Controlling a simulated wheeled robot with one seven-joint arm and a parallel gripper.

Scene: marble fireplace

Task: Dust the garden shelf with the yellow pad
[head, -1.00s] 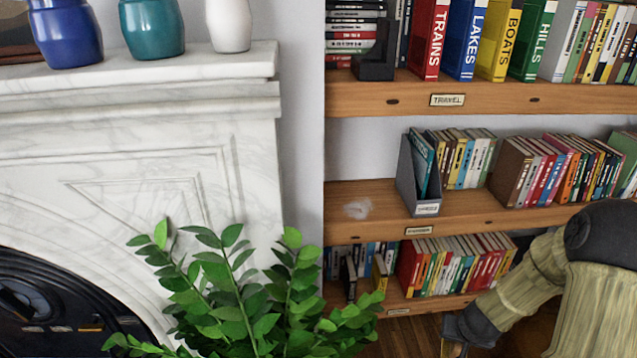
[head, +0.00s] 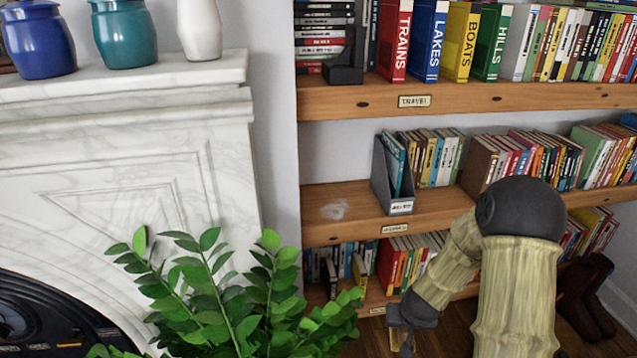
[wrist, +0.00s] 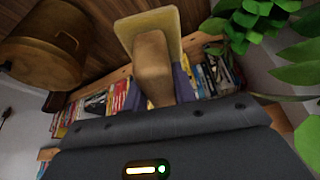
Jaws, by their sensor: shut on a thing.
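The garden shelf (head: 320,228) is the middle wooden board, with a small label that seems to read GARDEN. A whitish dust patch (head: 335,209) lies on its bare left part. A grey file holder (head: 380,180) stands just right of the dust, with books further right. My gripper (head: 405,320) is low in front of the bottom shelf, below the dust and apart from the garden shelf. In the wrist view my gripper (wrist: 160,97) is shut on the brown handle of the yellow pad (wrist: 176,42). The head view mostly hides the pad.
A leafy green plant (head: 225,300) stands left of my gripper, in front of the marble fireplace (head: 130,150). The travel shelf (head: 470,97) runs above. Dark boots (head: 590,300) stand on the floor at the right. A brown wooden barrel-like container (wrist: 45,45) shows in the wrist view.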

